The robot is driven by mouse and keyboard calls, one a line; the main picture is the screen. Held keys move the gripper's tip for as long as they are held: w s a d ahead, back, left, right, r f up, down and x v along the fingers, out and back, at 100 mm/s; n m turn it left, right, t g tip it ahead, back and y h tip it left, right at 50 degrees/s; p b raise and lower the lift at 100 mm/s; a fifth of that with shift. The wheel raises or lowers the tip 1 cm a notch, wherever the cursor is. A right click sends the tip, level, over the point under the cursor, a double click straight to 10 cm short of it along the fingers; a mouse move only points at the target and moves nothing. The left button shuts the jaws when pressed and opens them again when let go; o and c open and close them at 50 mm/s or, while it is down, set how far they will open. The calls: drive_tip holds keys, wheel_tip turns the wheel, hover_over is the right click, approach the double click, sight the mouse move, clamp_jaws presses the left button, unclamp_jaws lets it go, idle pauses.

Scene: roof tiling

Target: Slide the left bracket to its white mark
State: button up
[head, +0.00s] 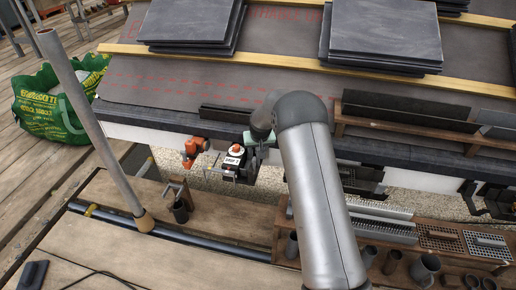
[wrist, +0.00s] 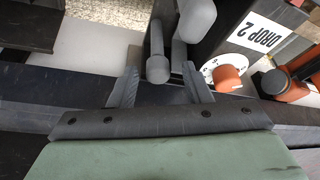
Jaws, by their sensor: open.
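Two dark brackets show along the roof edge in the head view. The left bracket (head: 360,178) is partly behind my arm, and the other bracket (head: 490,200) is at the far right. A dark part at the upper left of the wrist view (wrist: 28,25) may be the left bracket; I cannot tell surely. I cannot make out its white mark. My gripper (wrist: 161,88) is open, its two fingers apart at the roof edge, beside a dark device labelled "DROP 2" (head: 232,162). Nothing is clearly held. In the head view my arm hides most of the gripper.
An orange clamp (head: 194,148) stands left of the labelled device. A wooden tray (head: 285,235) with grates and cups lies below the edge. Slates (head: 385,35) are stacked on the roof. A leaning pole (head: 95,120) and a green bag (head: 48,105) are at left.

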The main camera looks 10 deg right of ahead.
drive_tip(key=p+v, duration=0.4)
drive_tip(key=v, duration=1.3)
drive_tip(key=shift+p, duration=0.4)
drive_tip(key=shift+s+r, duration=0.1)
drive_tip(key=s+d+r+g+p, duration=0.2)
drive_tip(key=s+r+g+p, duration=0.1)
drive_tip(key=s+r+p, duration=2.4)
drive_tip(key=s+r+g+p, duration=0.1)
drive_tip(key=s+r+p, duration=0.1)
drive_tip(key=s+r, duration=0.8)
drive_tip(key=s, duration=0.4)
